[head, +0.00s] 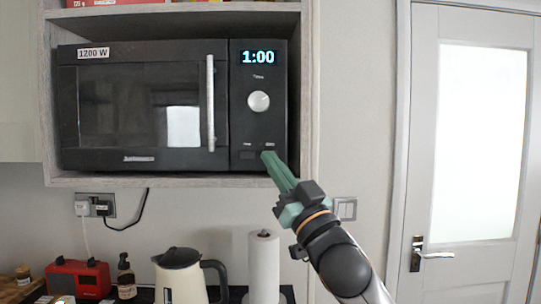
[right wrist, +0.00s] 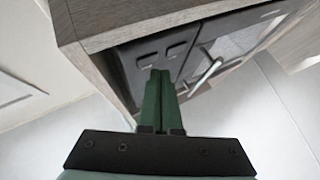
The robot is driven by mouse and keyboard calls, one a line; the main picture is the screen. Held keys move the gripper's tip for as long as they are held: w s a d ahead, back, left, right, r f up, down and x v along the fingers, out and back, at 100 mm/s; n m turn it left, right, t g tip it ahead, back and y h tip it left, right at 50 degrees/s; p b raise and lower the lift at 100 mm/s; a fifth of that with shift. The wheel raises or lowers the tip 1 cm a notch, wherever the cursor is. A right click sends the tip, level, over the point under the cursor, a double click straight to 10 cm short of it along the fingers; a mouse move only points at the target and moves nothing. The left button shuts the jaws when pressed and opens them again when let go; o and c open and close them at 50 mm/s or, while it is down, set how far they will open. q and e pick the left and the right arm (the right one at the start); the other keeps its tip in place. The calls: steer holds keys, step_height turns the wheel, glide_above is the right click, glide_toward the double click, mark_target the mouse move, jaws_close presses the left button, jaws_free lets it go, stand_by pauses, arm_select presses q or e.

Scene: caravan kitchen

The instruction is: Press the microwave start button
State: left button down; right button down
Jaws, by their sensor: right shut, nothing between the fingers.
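The black microwave (head: 140,108) sits in a wooden shelf, its door closed with a vertical silver handle (head: 210,103). Its display (head: 258,58) reads 1:00 above a round silver knob (head: 259,101). Two small buttons lie at the bottom of the control panel; the left one (head: 247,155) is visible, and the right one is partly hidden behind my fingertips. My right gripper (head: 267,156) is shut and empty, its green fingers pointing at the right button. In the right wrist view, the fingertips (right wrist: 160,74) are at the panel's lower part; I cannot tell whether they touch. My left gripper is not in view.
The wooden shelf (head: 175,182) frames the microwave closely, with its right side wall near my gripper. Below stand a kettle (head: 180,278), a paper towel roll (head: 263,265) and a red radio (head: 78,279). A white door (head: 470,150) is at the right.

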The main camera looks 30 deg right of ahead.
steer(key=shift+w+d, duration=0.1)
steer(key=shift+w+d, duration=0.15)
steer(key=shift+w, duration=0.1)
